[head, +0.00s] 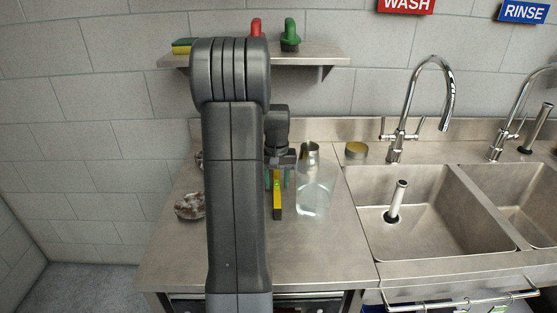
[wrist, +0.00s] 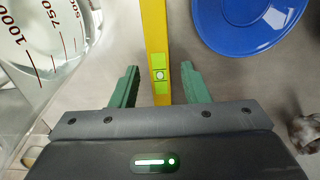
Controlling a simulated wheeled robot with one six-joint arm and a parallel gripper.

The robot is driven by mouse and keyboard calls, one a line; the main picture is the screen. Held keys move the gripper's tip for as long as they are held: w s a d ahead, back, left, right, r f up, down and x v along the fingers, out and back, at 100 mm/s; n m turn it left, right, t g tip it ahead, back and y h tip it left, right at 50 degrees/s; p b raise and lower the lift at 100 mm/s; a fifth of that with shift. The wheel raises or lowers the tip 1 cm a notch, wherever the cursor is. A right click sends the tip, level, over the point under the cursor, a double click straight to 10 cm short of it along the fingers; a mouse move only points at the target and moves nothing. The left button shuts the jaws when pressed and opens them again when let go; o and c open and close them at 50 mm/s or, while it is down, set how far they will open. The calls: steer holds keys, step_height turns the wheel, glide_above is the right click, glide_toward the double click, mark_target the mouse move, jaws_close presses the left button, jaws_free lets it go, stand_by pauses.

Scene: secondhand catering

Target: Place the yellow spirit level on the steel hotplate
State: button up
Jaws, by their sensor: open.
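The yellow spirit level (head: 277,203) lies on the steel counter, with a dark near end and green vial windows. In the wrist view, the level (wrist: 155,35) runs between the green fingers of my gripper (wrist: 160,73). The fingers are open, one on each side, with gaps between them and the level. In the head view my gripper (head: 278,178) is over the level's far part. I cannot make out a steel hotplate in either view; my arm hides part of the counter.
A clear measuring jug (head: 315,190) stands close right of the level. A blue round dish (wrist: 240,20) lies on the level's other side. Sinks (head: 420,220) are at right, a shelf (head: 315,52) above. The front counter (head: 310,255) is clear.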

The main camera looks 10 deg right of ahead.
steer(key=shift+o, duration=0.4)
step_height(320, 180, up, 11)
steer(key=w+d, duration=0.1)
steer(key=p, duration=0.1)
glide_above(278, 186)
step_height(278, 186, down, 8)
steer(key=shift+w+r, duration=0.1)
steer(key=shift+r, duration=0.1)
steer(key=shift+w+a+f+p, duration=0.15)
steer(key=shift+f+p, duration=0.1)
steer(key=shift+f, duration=1.15)
steer(key=shift+w+d+f+p, duration=0.1)
steer(key=shift+w+f+p, duration=0.1)
steer(key=shift+f, duration=1.2)
jaws_close()
